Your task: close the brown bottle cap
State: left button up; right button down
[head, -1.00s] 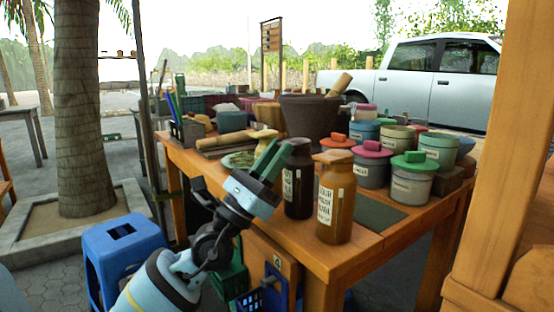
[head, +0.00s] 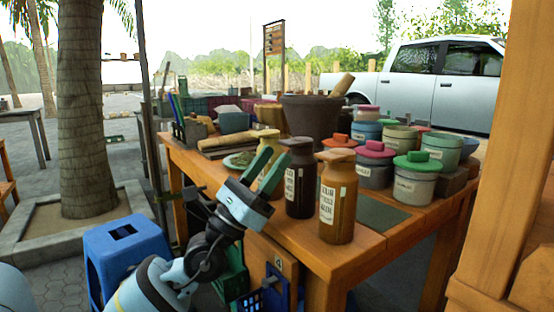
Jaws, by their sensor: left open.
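A brown bottle (head: 338,200) with a pale label stands upright at the front edge of the wooden table. Its brown cap (head: 336,155) sits on its top; I cannot tell whether it is fully down. A dark bottle (head: 299,180) with a black top stands just left of it. My left gripper (head: 268,168) is open and empty, its two green fingers pointing up and right. It is left of the dark bottle, apart from the brown cap, with the dark bottle between them in the picture. My right gripper is not in view.
Lidded jars (head: 414,180) stand right of the bottles. A big mortar (head: 312,117) with a pestle stands behind them. A green mat (head: 378,216) lies bare right of the brown bottle. A wooden post (head: 505,150) rises at the right. A blue stool (head: 124,252) stands at lower left.

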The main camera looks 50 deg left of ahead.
pick_arm(q)
jog(key=shift+b+v, duration=0.8)
jog(key=shift+v, duration=2)
jog(key=shift+r, duration=0.1)
